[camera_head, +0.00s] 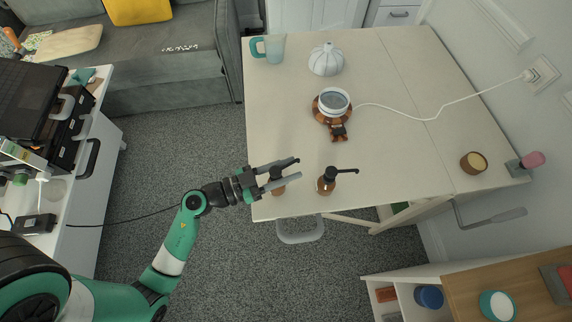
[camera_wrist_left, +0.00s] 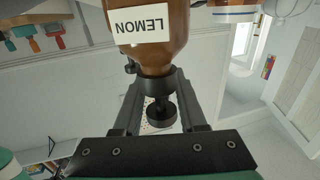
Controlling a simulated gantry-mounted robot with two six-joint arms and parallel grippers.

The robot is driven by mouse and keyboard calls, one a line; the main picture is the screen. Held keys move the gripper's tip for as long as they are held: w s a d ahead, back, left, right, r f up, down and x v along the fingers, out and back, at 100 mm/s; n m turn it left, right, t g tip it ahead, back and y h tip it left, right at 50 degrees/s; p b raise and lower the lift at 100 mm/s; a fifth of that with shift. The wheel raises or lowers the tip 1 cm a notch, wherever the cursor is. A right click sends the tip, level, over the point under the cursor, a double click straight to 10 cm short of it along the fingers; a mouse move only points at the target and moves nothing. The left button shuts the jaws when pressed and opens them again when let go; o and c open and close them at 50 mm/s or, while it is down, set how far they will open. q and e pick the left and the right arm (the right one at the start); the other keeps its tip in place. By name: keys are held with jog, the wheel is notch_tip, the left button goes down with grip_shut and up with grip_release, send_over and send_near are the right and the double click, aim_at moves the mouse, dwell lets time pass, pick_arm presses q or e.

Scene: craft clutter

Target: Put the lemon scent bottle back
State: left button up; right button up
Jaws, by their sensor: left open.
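The lemon scent bottle (camera_wrist_left: 155,30) is brown glass with a black neck and top, and a white LEMON label. It appears upside down in the left wrist view. In the head view a brown bottle (camera_head: 278,189) shows partly under my left gripper (camera_head: 298,168), near the table's front left corner. My left gripper is open, and its fingers stand on either side of the bottle's black neck in the left wrist view. I cannot tell whether they touch it. The gripper hides most of the bottle in the head view. My right gripper is not in view.
A brown pump bottle (camera_head: 326,185) stands just right of my left gripper. A white cord crosses the right side.

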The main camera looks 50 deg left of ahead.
pick_arm(q)
jog(key=shift+s+a+r, duration=0.15)
jog(key=shift+s, duration=0.2)
jog(key=p+v, duration=0.3)
jog(key=v, duration=0.8)
